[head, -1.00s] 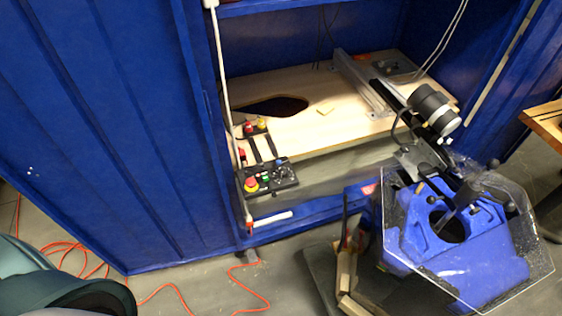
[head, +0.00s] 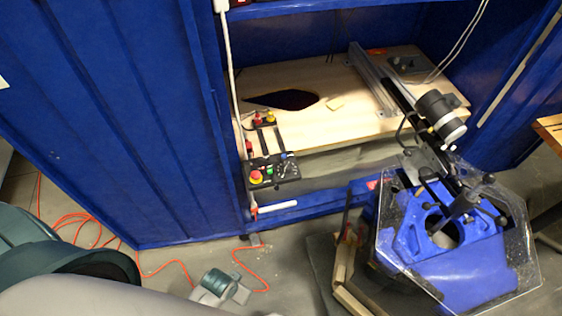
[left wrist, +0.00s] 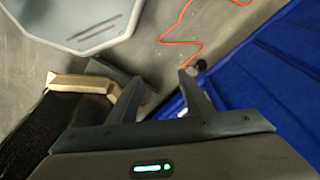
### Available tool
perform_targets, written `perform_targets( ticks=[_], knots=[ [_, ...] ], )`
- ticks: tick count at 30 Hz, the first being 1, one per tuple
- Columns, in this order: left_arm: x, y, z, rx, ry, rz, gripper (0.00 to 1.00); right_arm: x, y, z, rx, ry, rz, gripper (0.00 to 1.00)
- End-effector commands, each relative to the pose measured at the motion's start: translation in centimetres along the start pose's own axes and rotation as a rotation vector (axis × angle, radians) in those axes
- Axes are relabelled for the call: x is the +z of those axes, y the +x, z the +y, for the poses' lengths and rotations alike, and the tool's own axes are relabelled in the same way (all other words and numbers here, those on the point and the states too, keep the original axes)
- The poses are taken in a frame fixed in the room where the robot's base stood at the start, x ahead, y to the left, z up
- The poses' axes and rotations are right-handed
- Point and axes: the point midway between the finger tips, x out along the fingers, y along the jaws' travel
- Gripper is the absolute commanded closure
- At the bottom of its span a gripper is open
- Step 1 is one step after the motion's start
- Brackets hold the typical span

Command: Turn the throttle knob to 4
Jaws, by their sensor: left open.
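A dark control box (head: 263,185) stands at the front left corner of the wooden board inside the blue cabinet. It carries a red mushroom button on yellow, a green button and small blue and pale knobs (head: 284,157). Which one is the throttle knob, and its setting, are too small to read. My left gripper (left wrist: 160,80) is open and empty in the left wrist view, pointing down toward the floor by the cabinet's base. The control box does not show in that view. My right gripper is not in view.
The blue cabinet (head: 150,120) has a white pipe (head: 232,90) at its opening. A blue machine with a clear shield (head: 440,270) stands at right, near a wooden strip (head: 350,300). An orange cable (head: 165,268) lies on the floor. The board (head: 330,120) has a dark hole.

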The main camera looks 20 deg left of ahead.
Motion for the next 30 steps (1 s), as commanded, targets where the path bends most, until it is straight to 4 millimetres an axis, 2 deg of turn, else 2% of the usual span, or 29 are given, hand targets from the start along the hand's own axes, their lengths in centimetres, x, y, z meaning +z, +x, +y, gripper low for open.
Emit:
perform_targets(
  ticks=[1,3,11,15,21,30],
  knots=[
    [-1.6,-3.0,0.0,0.002,0.001,0.015,0.55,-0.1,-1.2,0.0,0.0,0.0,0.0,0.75],
    [-3.2,-5.8,0.1,0.007,0.004,0.027,0.55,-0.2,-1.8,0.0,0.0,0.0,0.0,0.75],
    [-8.3,-14.7,1.5,0.048,0.04,0.074,0.55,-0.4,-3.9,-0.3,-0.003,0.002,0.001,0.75],
    [-11.9,-19.4,3.5,0.1,0.096,0.11,0.55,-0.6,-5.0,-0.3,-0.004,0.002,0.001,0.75],
    [-16.3,-22.5,6.9,0.186,0.208,0.142,0.55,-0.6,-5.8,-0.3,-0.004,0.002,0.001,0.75],
    [-22.1,-24.1,11.8,0.293,0.424,0.155,0.55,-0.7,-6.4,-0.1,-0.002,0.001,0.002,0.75]
  ],
)
